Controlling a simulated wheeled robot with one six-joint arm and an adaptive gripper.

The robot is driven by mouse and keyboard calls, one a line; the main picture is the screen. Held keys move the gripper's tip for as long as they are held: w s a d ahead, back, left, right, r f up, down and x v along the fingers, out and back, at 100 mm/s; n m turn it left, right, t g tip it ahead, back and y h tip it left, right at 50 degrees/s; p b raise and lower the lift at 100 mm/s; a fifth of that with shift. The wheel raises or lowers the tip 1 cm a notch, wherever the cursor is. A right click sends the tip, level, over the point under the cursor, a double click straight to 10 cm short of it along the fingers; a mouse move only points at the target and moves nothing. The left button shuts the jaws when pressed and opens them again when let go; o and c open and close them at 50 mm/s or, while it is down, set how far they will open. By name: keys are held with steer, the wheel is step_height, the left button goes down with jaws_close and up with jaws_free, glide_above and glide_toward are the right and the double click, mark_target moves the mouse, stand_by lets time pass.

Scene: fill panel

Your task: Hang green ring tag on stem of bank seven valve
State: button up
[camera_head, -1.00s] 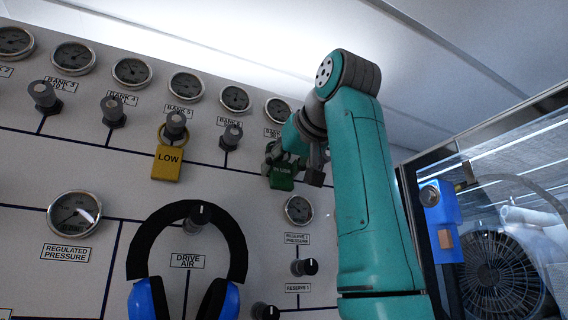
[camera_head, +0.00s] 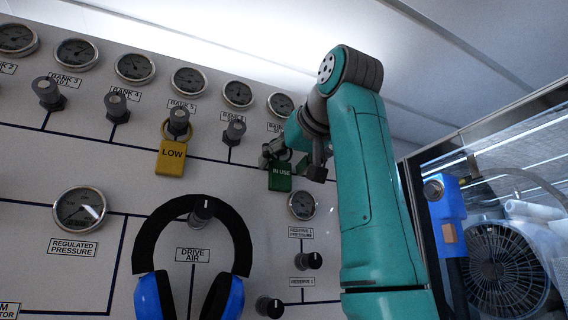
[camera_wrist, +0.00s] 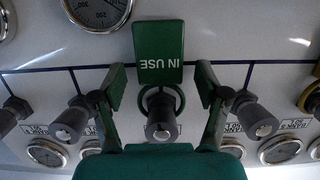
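The green tag (camera_head: 280,180) reads IN USE and hangs at the panel below my gripper (camera_head: 291,160). In the wrist view the tag (camera_wrist: 159,52) appears upside down, with its green ring (camera_wrist: 180,98) around a valve (camera_wrist: 161,125); the knob end shows through the ring. By its place in the row this looks like the bank seven valve, but its label is partly hidden by my arm. My gripper (camera_wrist: 161,78) is open, with one finger on each side of the valve and ring, apart from the tag.
A yellow LOW tag (camera_head: 171,158) hangs on the bank 5 valve (camera_head: 178,123). The bank six valve (camera_head: 234,132) is bare beside my gripper. Black and blue ear muffs (camera_head: 240,243) hang below. A reserve gauge (camera_head: 302,205) sits under the green tag.

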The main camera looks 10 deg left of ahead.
steer(key=v, duration=1.2)
